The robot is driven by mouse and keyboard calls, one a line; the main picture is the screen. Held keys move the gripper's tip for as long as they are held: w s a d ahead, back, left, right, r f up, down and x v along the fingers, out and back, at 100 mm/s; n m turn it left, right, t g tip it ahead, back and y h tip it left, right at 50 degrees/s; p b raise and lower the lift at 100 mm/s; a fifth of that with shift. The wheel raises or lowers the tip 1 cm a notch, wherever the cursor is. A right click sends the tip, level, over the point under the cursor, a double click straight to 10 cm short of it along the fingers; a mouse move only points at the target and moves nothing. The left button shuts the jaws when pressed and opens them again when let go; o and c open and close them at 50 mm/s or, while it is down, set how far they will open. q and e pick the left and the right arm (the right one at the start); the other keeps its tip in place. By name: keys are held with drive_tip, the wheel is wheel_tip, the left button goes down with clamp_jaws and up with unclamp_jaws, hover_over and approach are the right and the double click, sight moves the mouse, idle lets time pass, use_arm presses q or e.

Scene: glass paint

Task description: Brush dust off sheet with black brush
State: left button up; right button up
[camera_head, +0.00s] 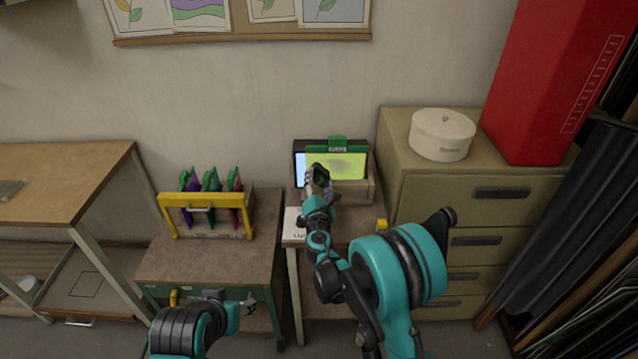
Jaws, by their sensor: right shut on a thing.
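A lit yellow-green sheet (352,164) stands upright in a dark frame on a small table, with a green clip (338,145) at its top edge. A grey smudge of dust (340,165) shows on the sheet. My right gripper (318,178) is in front of the sheet's left part and shut on a small dark thing, which looks like the black brush (320,171). The arm hides most of the brush, and I cannot tell whether it touches the sheet. My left gripper (249,304) is low, in front of the left table; its fingers are too small to judge.
A yellow-framed rack (207,198) with several coloured pieces stands on the left table (208,262). A white card (292,224) lies left of the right arm. Drawers (490,220) with a round white box (441,134) and a red box (553,75) stand at the right.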

drive_tip(key=shift+w, duration=0.75)
drive_tip(key=shift+d, duration=0.1)
